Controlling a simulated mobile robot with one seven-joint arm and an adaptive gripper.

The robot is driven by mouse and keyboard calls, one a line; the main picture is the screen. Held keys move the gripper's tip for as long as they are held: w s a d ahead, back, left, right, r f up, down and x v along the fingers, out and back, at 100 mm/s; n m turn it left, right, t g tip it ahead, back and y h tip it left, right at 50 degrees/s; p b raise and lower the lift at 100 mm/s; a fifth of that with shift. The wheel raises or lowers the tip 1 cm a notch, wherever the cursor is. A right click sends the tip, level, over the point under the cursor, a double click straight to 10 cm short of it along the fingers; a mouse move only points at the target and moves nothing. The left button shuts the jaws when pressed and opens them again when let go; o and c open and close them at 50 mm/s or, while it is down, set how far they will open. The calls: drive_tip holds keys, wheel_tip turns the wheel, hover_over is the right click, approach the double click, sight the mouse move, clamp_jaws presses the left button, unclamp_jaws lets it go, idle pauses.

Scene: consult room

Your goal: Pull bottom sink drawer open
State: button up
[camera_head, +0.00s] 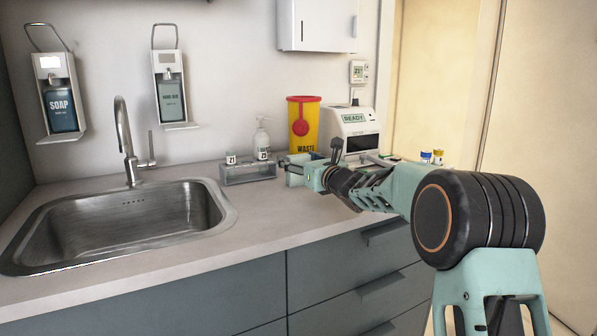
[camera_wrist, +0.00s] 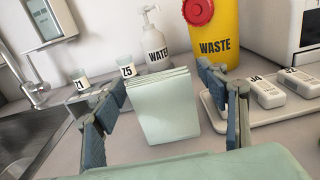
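The sink (camera_head: 130,222) is set in the counter at the left of the head view. Below it is a grey-blue cabinet front (camera_head: 190,300). A seam near the bottom edge marks a lower front (camera_head: 268,329), mostly cut off, so the bottom sink drawer is barely in view and its handle does not show. To the right is a column of drawers with bar handles (camera_head: 385,233), all looking shut. My gripper (camera_head: 292,166) is above the counter, right of the sink and away from the drawers. In the wrist view its fingers (camera_wrist: 168,110) are spread wide.
A pale green layered stack (camera_wrist: 165,108) shows between the fingers; contact is unclear. A small rack (camera_head: 248,175), a water bottle (camera_head: 262,140), a yellow waste bin (camera_head: 303,125) and a white machine (camera_head: 355,135) stand behind. The counter's front strip (camera_head: 215,250) is clear.

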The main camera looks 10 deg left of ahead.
drive_tip(key=c, duration=0.8)
